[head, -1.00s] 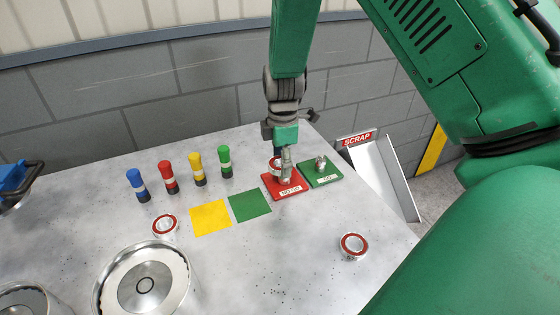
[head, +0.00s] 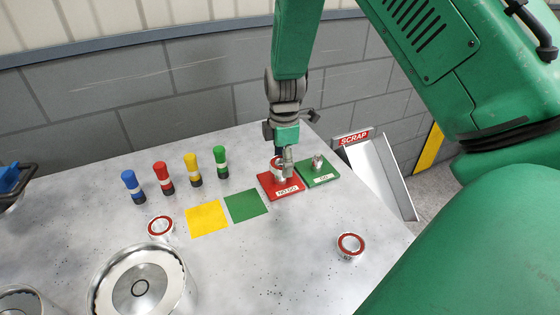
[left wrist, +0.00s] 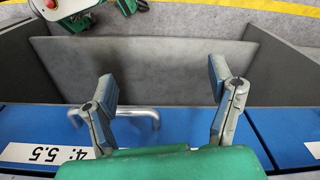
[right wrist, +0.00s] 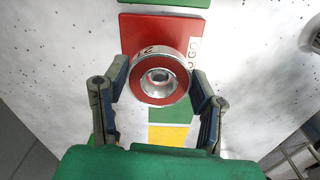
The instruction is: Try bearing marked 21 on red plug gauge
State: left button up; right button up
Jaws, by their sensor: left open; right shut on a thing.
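The bearing marked 21 (right wrist: 160,82) is a silver ring with a red face. My right gripper (right wrist: 163,88) is shut on it, one finger on each side. The red plug gauge has a red base labelled NO GO (head: 267,187), and the base also shows in the right wrist view (right wrist: 135,35). The bearing is over this base, and a rounded metal plug top shows in its bore. I cannot tell how far down around the plug it sits. My left gripper (left wrist: 163,88) is open and empty above a blue drawer front.
The green GO gauge (head: 318,178) stands right beside the red one. Two other bearings lie on the table, left (head: 160,228) and right (head: 350,246). Several coloured markers, yellow (head: 207,218) and green (head: 246,206) squares and a round metal housing (head: 140,285) lie left. A SCRAP chute (head: 385,175) is beyond the table.

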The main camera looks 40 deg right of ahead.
jog(key=shift+d, duration=0.15)
jog(key=o, duration=1.4)
jog(key=shift+o, duration=0.2)
jog(key=o, duration=0.6)
jog(key=shift+d+f, duration=0.1)
jog(key=shift+c, duration=0.2)
jog(key=shift+a, duration=0.25)
jog(key=shift+d, duration=0.1)
